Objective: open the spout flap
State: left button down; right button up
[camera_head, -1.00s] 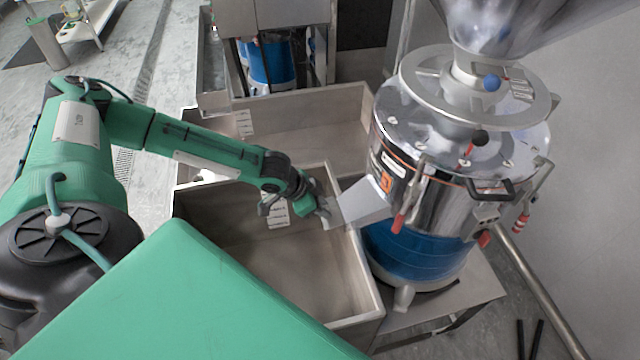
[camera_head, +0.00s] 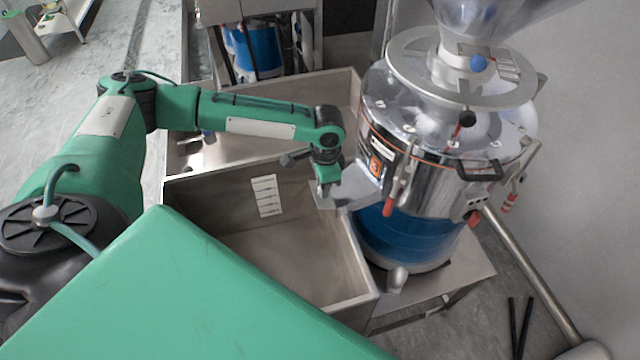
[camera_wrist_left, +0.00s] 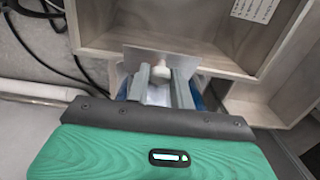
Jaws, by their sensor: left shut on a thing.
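The bean grinder (camera_head: 440,180) stands on the right, with a metal spout (camera_head: 357,188) sloping down to the left over a bin. The spout flap (camera_head: 322,202) is at the spout's lower end and seems to stick out from the mouth; its exact angle is hard to tell. My left gripper (camera_head: 326,190) reaches down onto the flap from above. In the left wrist view, the flap is a thin grey plate (camera_wrist_left: 135,58) with a pale knob (camera_wrist_left: 161,71). My left gripper (camera_wrist_left: 163,80) is shut on this knob, a finger on each side. My right gripper is out of view.
An open metal bin (camera_head: 270,262) lies below the spout, with a white label (camera_head: 266,196) on its inner wall. Another bin (camera_head: 300,118) is behind it. Red-handled clamps (camera_head: 398,190) are on the grinder's side near the spout. The bin's inside is clear.

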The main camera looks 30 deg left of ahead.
pick_arm(q)
jog(key=shift+d, duration=0.1)
dwell(0.4)
jog(key=c, duration=1.2)
grip_release()
jog(key=shift+w+f, duration=0.1)
jog(key=shift+c, duration=0.2)
jog(key=shift+r+b, duration=0.35)
jog(key=shift+r, duration=0.15)
notch_tip(320, 180, up, 13)
jog(key=b, duration=0.4)
jog(key=shift+w+d, duration=0.3)
jog(key=shift+w, duration=0.1)
jog(key=shift+f, duration=0.15)
